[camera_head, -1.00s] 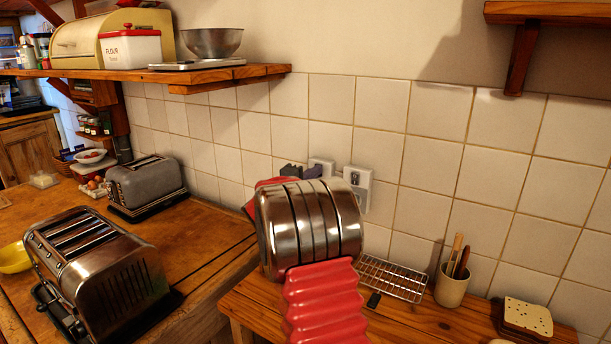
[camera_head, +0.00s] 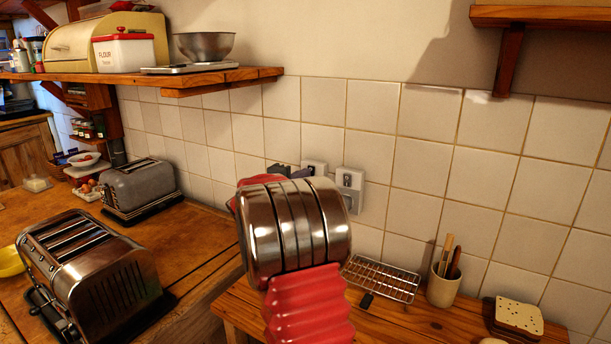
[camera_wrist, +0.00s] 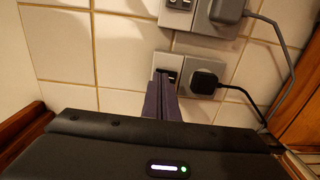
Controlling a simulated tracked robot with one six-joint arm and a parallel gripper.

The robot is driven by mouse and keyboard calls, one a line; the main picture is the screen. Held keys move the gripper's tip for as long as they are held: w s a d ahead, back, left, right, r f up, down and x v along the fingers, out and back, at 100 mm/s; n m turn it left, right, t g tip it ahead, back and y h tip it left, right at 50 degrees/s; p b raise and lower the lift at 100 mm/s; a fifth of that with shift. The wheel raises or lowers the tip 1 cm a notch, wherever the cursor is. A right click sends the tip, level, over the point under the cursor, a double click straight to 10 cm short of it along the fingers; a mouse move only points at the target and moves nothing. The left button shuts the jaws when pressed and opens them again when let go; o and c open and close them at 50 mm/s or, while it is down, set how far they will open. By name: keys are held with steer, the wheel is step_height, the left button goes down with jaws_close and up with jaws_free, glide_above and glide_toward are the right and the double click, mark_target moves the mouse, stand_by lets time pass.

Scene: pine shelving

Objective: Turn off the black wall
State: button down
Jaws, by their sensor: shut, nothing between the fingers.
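A white wall socket (camera_wrist: 212,68) with a black plug (camera_wrist: 207,80) in its right side shows in the wrist view. A dark switch area (camera_wrist: 170,64) is on its left side, partly hidden. My gripper (camera_wrist: 162,80) is shut and empty, its purple fingers pointing at the socket's left side, overlapping it. I cannot tell if the tips touch it. A second socket (camera_wrist: 203,20) with a grey plug (camera_wrist: 228,9) sits above. In the head view, two wall sockets (camera_head: 347,181) show behind my arm, and the fingertips (camera_head: 301,172) are near the left one.
A wire rack (camera_head: 383,278), a utensil pot (camera_head: 444,284) and a bread-shaped item (camera_head: 519,316) stand on the right counter. Two toasters, one metal (camera_head: 88,262) and one grey (camera_head: 140,188), stand at left. A wooden shelf (camera_head: 225,78) hangs above. Grey cable (camera_wrist: 283,55) hangs near the sockets.

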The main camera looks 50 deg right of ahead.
steer(key=v, duration=1.1)
steer(key=shift+a+r, duration=0.2)
